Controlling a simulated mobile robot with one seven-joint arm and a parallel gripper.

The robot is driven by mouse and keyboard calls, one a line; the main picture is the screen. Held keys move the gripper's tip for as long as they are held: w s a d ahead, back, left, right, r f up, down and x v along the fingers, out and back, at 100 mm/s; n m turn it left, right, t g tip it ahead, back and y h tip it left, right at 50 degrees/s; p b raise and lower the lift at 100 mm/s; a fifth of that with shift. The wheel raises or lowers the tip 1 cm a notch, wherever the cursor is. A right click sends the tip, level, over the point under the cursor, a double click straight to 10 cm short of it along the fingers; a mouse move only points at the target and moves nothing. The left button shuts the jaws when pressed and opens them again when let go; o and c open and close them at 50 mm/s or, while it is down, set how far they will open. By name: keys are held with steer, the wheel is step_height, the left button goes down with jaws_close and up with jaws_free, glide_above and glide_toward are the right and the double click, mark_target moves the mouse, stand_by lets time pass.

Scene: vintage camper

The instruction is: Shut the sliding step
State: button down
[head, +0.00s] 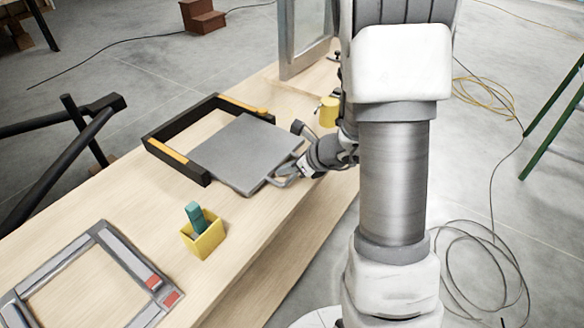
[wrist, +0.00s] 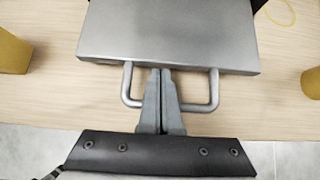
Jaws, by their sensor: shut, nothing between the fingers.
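The sliding step is a flat grey plate (head: 245,150) in a black frame (head: 175,152) with yellow-orange strips, on the wooden bench. The plate sticks out of the frame toward the bench's right edge. Its grey bar handle (wrist: 214,92) is on the near edge in the wrist view, where the plate (wrist: 170,35) fills the top. My gripper (wrist: 161,72) is shut and empty. Its fingertips lie inside the handle loop, close to the plate's front edge; I cannot tell whether they touch it. In the head view my gripper (head: 287,178) is at the handle, partly hidden by the arm.
A yellow box (head: 206,242) with a green item stands in front of the step, and a yellow cup (head: 328,112) behind it. A grey frame with red patches (head: 118,262) lies at lower left. A grey upright panel (head: 303,35) stands at the back. Bare bench surrounds the step.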

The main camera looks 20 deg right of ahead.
mark_target(241, 149)
stand_by(0.3)
steer(key=w+a, duration=0.2)
steer(key=w, duration=0.1)
steer(key=w+a, duration=0.3)
steer(key=w, duration=0.1)
steer(key=w+a, duration=0.2)
steer(key=w, duration=0.1)
steer(key=shift+w+a, duration=0.2)
steer(key=shift+a, duration=0.1)
steer(key=shift+w+a+r, duration=0.15)
steer(key=shift+w+a, duration=0.05)
steer(key=shift+r, duration=0.1)
